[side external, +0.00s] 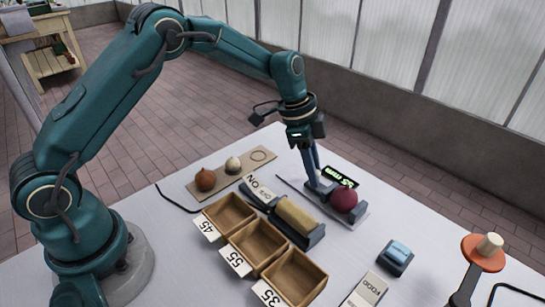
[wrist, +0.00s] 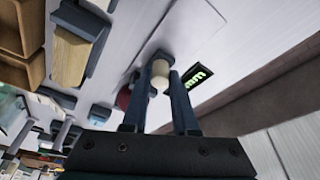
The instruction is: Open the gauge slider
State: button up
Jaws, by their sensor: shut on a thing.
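The gauge (side external: 362,211) is a grey device on the white table, with a black display (side external: 340,177) showing green digits that look like "55 mm". The display also shows in the wrist view (wrist: 202,82). A dark red onion (side external: 344,199) sits on the gauge, and in the wrist view (wrist: 124,98) it is partly behind a finger. My gripper (side external: 317,183) reaches down at the gauge's left end. In the wrist view its two fingers (wrist: 162,88) are shut on a cream round slider knob (wrist: 160,72). The knob is hidden in the side view.
Three wooden boxes labelled 45 (side external: 228,214), 55 (side external: 258,244) and 35 (side external: 295,277) stand in front. A tan roller device (side external: 297,215) with an ON label lies beside the gauge. A board (side external: 220,180) holds two onions. A blue button box (side external: 396,258) is at right.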

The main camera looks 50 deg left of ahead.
jog(key=shift+a, duration=1.55)
jog(key=o, duration=1.4)
jog(key=shift+c, duration=0.2)
jog(key=shift+r, duration=0.1)
notch_tip(320, 180, up, 7)
